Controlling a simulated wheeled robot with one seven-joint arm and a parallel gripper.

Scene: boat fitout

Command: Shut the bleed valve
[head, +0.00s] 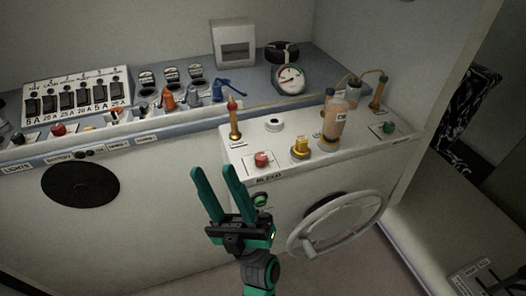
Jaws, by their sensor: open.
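A label reading "BLEED" (269,180) is on the front edge of a white box-shaped unit (345,165). A red knob (262,159) on a pale plate sits just above the label, and a yellow valve-like fitting (301,148) stands to its right. A small green knob (260,199) is on the front face below the label. I cannot tell for sure which is the bleed valve, nor its position. My gripper (213,170) is open and empty, its two green fingers pointing up, left of the unit's label. It appears apart from these fittings.
A grey handwheel (337,223) stands out from the unit's front, right of my gripper. A bottle (334,122), thin upright fittings and a green knob (388,127) are on top. A switch panel (75,98) and gauge (290,79) stand behind. Floor is below.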

